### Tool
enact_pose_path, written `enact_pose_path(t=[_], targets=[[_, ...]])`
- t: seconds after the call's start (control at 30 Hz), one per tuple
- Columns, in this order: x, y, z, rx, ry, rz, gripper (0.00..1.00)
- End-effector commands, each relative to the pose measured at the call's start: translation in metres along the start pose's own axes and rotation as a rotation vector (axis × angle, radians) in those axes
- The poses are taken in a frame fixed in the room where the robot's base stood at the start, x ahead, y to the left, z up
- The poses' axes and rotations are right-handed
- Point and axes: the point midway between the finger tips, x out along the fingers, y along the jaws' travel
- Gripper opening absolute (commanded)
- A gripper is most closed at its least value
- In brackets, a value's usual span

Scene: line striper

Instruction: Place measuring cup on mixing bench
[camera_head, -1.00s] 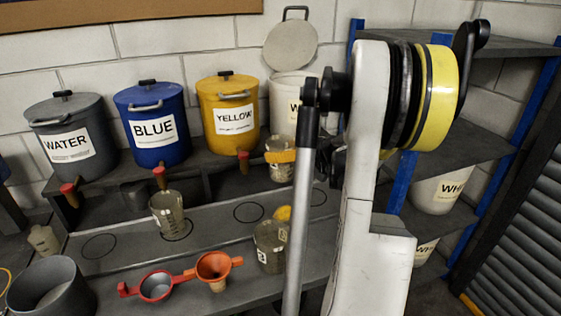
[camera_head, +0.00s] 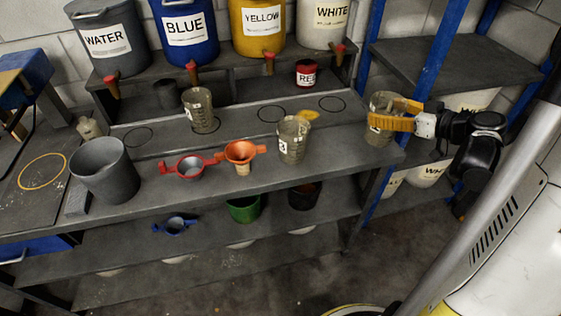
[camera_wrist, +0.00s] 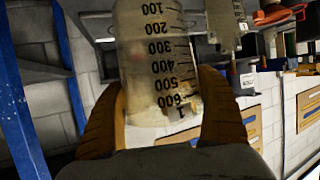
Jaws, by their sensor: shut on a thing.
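My gripper (camera_head: 396,115) has yellow-orange fingers and is shut on a clear measuring cup (camera_head: 382,132). It holds the cup just off the right end of the mixing bench (camera_head: 330,158), beside the shelf rack. In the wrist view the measuring cup (camera_wrist: 150,65) sits between both fingers (camera_wrist: 165,110), its printed scale upside down in the picture. The grey bench top bears drawn circles; one (camera_head: 333,103) is empty at the right. A second measuring cup (camera_head: 200,108) stands on a circle and a third (camera_head: 293,140) near the front edge.
A red can (camera_head: 306,73) stands behind. Labelled paint drums line the back shelf. A blue-post rack (camera_head: 415,70) is at the right.

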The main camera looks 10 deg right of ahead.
Motion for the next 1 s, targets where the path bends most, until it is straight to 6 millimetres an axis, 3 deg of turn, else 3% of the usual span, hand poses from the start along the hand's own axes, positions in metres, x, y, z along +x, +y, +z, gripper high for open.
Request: enact_pose_path(t=[0.17,0.6,0.83,1.0], targets=[[0.01,-0.005,0.002,-0.003,0.0,-0.009,0.51],[0.117,-0.029,0.023,-0.004,0.0,-0.007,0.51],[0.134,-0.032,0.027,-0.002,0.0,-0.005,0.51],[0.143,-0.032,0.051,-0.002,0.0,-0.004,0.51]])
